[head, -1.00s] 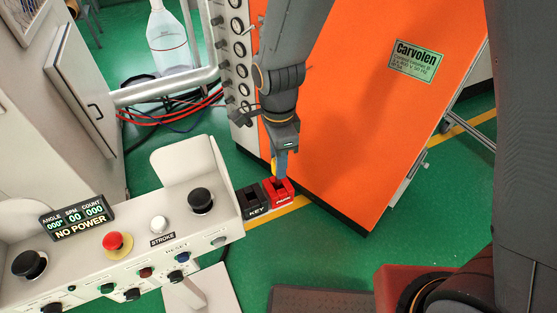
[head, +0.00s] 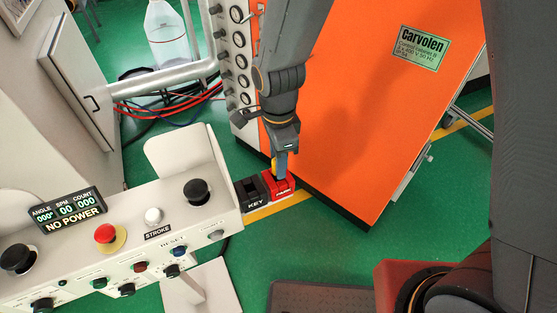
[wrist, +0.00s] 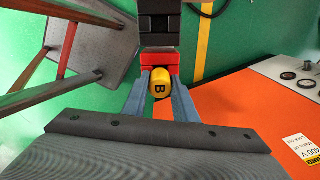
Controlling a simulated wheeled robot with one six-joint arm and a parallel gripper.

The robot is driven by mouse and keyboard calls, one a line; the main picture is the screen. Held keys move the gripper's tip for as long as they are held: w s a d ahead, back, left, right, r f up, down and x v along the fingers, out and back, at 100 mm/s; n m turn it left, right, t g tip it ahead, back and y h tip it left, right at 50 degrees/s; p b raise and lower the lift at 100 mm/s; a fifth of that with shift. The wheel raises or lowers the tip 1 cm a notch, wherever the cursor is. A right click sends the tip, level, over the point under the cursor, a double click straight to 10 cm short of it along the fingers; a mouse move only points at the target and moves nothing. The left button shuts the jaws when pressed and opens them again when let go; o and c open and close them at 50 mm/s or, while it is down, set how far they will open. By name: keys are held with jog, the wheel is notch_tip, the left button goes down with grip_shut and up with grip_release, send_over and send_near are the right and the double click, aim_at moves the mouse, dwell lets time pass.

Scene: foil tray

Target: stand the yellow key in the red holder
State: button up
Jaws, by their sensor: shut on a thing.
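In the head view only a sliver of the key (head: 274,166) shows beside my gripper (head: 281,168), which points down over the red holder. The red holder (head: 279,187) is a small block with a white label; it also shows just beyond the key in the wrist view (wrist: 160,58). The key's lower end is hidden, so I cannot tell how deep it sits in the holder.
A black holder (head: 253,194) marked KEY stands left of the red one. The orange cabinet (head: 370,110) rises close to the right. A pale control panel (head: 130,235) with several knobs is at the left. Green floor (head: 330,245) is open in front.

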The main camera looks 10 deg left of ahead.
jog(key=o, duration=1.1)
jog(key=shift+o, duration=0.2)
jog(key=shift+r, duration=0.1)
jog(key=shift+r+b, duration=0.5)
jog(key=shift+r, duration=3.35)
jog(key=s+d+n+t, duration=0.1)
jog(key=s+d+n, duration=0.1)
jog(key=d+n, duration=1.1)
jog(key=d, duration=1.1)
jog(key=shift+s+r, duration=0.3)
jog(key=shift+s, duration=0.05)
